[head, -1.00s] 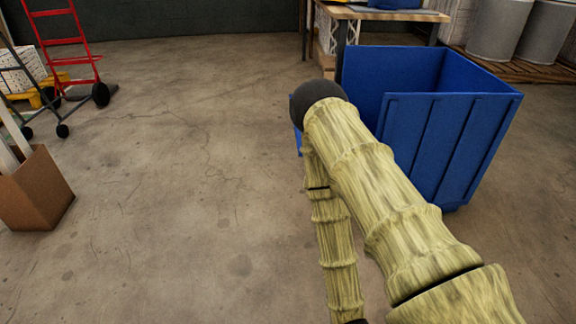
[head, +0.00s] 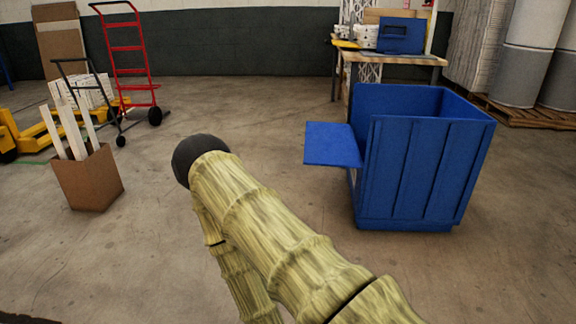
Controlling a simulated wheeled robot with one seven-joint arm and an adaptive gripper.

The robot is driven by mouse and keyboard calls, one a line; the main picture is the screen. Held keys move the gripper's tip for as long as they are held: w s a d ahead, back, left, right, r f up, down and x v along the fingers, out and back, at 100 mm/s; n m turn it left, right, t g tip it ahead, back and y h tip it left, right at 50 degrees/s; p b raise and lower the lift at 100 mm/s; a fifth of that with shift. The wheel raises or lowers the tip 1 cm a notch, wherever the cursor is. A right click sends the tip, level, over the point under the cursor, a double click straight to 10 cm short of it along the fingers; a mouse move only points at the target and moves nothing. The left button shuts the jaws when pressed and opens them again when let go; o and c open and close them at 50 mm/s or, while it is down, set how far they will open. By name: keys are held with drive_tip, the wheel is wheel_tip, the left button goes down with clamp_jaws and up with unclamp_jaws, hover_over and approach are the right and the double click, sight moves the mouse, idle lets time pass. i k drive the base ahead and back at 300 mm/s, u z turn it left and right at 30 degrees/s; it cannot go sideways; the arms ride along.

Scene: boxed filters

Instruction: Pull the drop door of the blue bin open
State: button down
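The blue bin (head: 425,170) stands on the floor right of centre, upright and open at the top. Its drop door (head: 333,144) sticks out to the left from the bin's left side as a flat blue panel, roughly level. My arm reaches in from the bottom, and its dark rounded joint lies left of the door, apart from it in the picture. My gripper is not visible. I cannot tell whether it is touching anything.
A cardboard box (head: 88,181) with white lengths stands at the left, near a red hand truck (head: 131,63) and a yellow pallet jack (head: 37,133). A workbench (head: 392,57) stands behind the bin. Grey drums (head: 525,60) on a pallet are at right. The middle floor is clear.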

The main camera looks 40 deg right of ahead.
sight(326, 144)
drive_tip(key=i, duration=1.6)
drive_tip(key=z, duration=0.9)
drive_tip(key=i, duration=0.9)
drive_tip(key=z, duration=1.55)
drive_tip(key=i, duration=0.35)
drive_tip(key=z, duration=0.2)
